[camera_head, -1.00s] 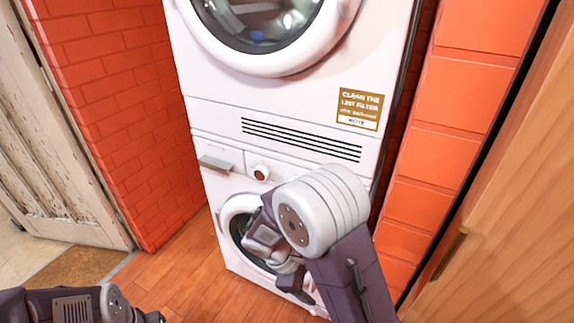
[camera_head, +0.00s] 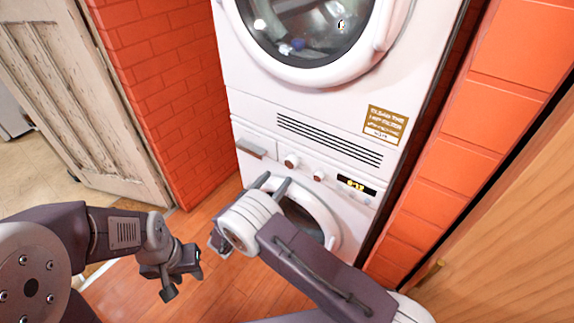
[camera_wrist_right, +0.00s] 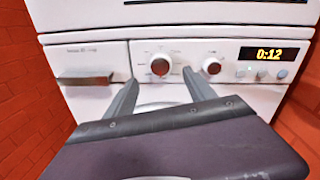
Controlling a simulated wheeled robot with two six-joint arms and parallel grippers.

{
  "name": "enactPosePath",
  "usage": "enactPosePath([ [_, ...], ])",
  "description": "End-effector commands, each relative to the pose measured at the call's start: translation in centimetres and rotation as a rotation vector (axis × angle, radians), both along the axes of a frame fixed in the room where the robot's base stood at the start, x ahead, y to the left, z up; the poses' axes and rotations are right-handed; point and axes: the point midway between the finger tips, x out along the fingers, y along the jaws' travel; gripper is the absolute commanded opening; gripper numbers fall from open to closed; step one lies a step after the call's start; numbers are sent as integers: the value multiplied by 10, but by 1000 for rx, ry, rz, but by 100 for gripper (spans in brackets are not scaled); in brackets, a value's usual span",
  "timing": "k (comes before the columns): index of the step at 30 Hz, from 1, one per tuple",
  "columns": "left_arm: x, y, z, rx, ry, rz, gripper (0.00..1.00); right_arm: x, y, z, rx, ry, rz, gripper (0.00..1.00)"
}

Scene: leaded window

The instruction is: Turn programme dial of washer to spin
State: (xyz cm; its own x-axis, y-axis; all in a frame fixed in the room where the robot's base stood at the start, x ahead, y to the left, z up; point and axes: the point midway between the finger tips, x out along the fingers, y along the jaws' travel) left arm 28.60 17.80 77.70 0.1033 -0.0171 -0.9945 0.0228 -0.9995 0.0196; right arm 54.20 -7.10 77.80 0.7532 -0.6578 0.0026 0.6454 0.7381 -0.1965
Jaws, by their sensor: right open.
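The white washer (camera_head: 246,172) stands below the dryer. A larger round dial (camera_head: 291,161) with marks around it is on its panel; it also shows in the right wrist view (camera_wrist_right: 160,66). A smaller knob (camera_head: 319,174) is to its right. The print around both is too small to read. My right gripper (camera_head: 272,184) is open and empty in front of the panel, below the larger dial. In the right wrist view its fingertips (camera_wrist_right: 160,77) flank the larger dial, apparently short of it. My left gripper (camera_head: 183,272) hangs over the floor, away from the washer; its jaw opening is unclear.
A lit display (camera_head: 357,185) reads 0:12 in the right wrist view. A drawer handle (camera_head: 251,148) juts out left of the dials. The dryer (camera_head: 260,112) is stacked above. Brick walls flank the machines, and a wooden cabinet (camera_head: 500,235) is close at right.

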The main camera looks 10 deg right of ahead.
Motion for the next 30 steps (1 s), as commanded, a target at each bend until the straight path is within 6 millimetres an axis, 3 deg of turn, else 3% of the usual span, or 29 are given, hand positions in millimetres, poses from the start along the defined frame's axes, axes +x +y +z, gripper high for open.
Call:
enactPosePath([
  [9, 0, 0, -6, 0, 0, 0, 36, 46, -42, -1, 3, -1, -4, 63],
  [20, 0, 0, -7, 0, 0, 0, 36, 54, -48, 0, 2, 1, -2, 63],
  [27, 0, 0, -7, 0, 0, 0, 36, 53, -48, 0, 2, 1, -3, 1],
  [30, 0, 0, -7, 0, 0, 0, 36, 53, -48, 0, 4, 0, -3, 1],
])
